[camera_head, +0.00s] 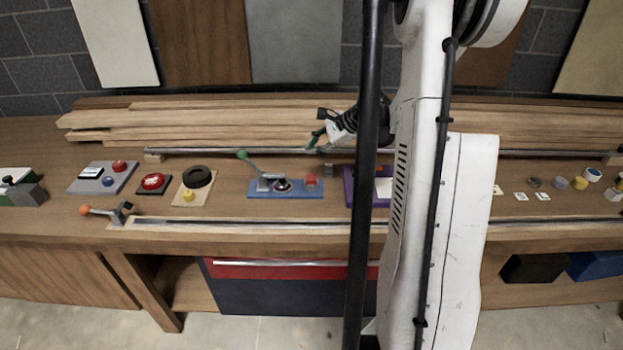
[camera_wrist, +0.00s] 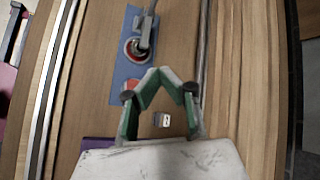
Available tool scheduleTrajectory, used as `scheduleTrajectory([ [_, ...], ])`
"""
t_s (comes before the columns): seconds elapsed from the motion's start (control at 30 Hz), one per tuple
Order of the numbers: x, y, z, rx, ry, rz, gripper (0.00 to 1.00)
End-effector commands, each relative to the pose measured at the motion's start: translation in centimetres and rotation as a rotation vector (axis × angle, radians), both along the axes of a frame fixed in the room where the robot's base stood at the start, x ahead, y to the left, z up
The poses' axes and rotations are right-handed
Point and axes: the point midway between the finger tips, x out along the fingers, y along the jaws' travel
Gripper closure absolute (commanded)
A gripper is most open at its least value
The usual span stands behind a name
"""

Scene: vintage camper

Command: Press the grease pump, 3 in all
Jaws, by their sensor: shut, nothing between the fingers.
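My gripper (camera_head: 316,140) is above the back half of the workbench, with its green fingers pointing left. In the wrist view the two fingertips (camera_wrist: 164,75) meet, with nothing between them. A blue plate (camera_head: 258,194) below and left of the gripper carries a lever with a green knob (camera_head: 242,155), a round metal fitting (camera_head: 283,185) and a red block (camera_head: 310,179). In the wrist view the blue plate (camera_wrist: 124,70) lies ahead and left of the fingertips, apart from them. No label shows which device is the grease pump.
A small grey block (camera_head: 328,170) is near a purple base (camera_head: 349,188), partly hidden by my arm. Wooden planks (camera_head: 220,120) lie behind; metal rails run lengthwise.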

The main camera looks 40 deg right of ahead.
Motion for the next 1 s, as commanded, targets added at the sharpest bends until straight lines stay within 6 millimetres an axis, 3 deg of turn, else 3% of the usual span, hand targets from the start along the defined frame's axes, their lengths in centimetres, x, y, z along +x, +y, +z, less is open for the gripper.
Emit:
scheduleTrajectory([
  [0.6, 0.0, 0.0, -7.4, -0.001, 0.0, 0.001, 1.0],
  [1.0, 0.0, 0.0, -8.0, -0.001, 0.0, 0.001, 1.0],
])
